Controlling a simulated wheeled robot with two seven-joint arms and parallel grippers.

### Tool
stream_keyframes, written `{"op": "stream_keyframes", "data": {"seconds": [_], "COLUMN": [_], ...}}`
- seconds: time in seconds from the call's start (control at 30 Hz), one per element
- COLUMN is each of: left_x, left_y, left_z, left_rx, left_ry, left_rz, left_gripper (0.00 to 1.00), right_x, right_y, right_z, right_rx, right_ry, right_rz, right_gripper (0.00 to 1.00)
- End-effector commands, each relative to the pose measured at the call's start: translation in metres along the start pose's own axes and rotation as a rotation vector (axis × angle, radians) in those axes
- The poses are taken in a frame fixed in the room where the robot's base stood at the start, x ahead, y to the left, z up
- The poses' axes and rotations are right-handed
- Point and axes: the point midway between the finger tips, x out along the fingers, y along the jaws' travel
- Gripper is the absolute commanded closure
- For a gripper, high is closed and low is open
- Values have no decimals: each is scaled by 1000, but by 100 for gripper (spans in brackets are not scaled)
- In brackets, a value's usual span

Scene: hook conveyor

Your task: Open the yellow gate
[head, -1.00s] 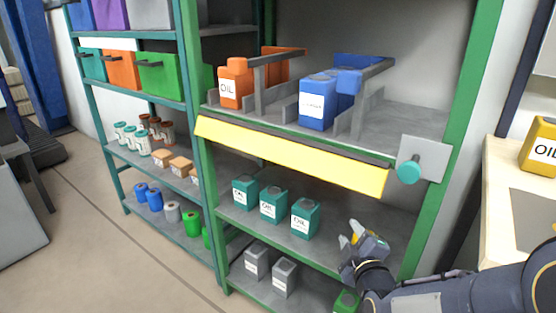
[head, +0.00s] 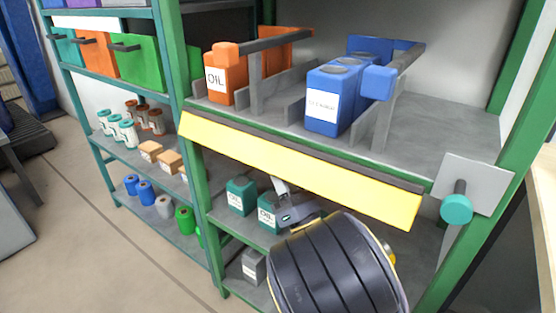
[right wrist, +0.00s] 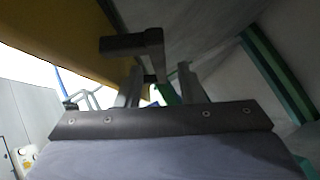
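The yellow gate (head: 300,170) is a long slanted panel along the front of the shelf that holds the oil containers. It hangs down with a dark strip along its top. My right gripper (head: 285,203) is just below and in front of the gate's lower edge, partly hidden by my own forearm. The right wrist view shows its two fingers (right wrist: 160,88) apart with a gap between them. A dark yellow surface, likely the gate (right wrist: 75,32), lies at its upper left. I cannot tell whether the gripper touches the gate. My left gripper is not in view.
An orange oil can (head: 226,75) and a blue container (head: 333,97) stand above the gate. Teal oil cans (head: 240,196) stand on the shelf below. A grey plate with a teal knob (head: 456,209) is at the gate's right end. A green post (head: 520,130) bounds the right.

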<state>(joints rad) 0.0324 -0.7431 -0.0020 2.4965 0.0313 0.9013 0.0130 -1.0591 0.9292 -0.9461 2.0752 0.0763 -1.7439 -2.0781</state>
Motion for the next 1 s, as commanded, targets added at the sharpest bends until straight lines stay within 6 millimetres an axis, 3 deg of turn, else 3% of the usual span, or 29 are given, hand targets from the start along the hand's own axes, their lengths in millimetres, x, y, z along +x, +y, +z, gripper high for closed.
{"op": "stream_keyframes", "data": {"seconds": [0.2, 0.47, 0.73, 1.0], "left_x": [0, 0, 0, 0], "left_y": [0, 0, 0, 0], "left_z": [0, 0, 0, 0], "left_rx": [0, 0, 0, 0], "left_ry": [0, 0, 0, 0], "left_rz": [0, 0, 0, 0], "left_gripper": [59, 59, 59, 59], "right_x": [20, 22, 21, 21], "right_y": [0, 0, 0, 0], "right_z": [0, 0, 0, 0], "right_rx": [1, 1, 2, 4], "right_ry": [0, 1, 1, 1], "right_rz": [0, -1, -2, -3], "right_gripper": [65, 65, 98, 100]}}
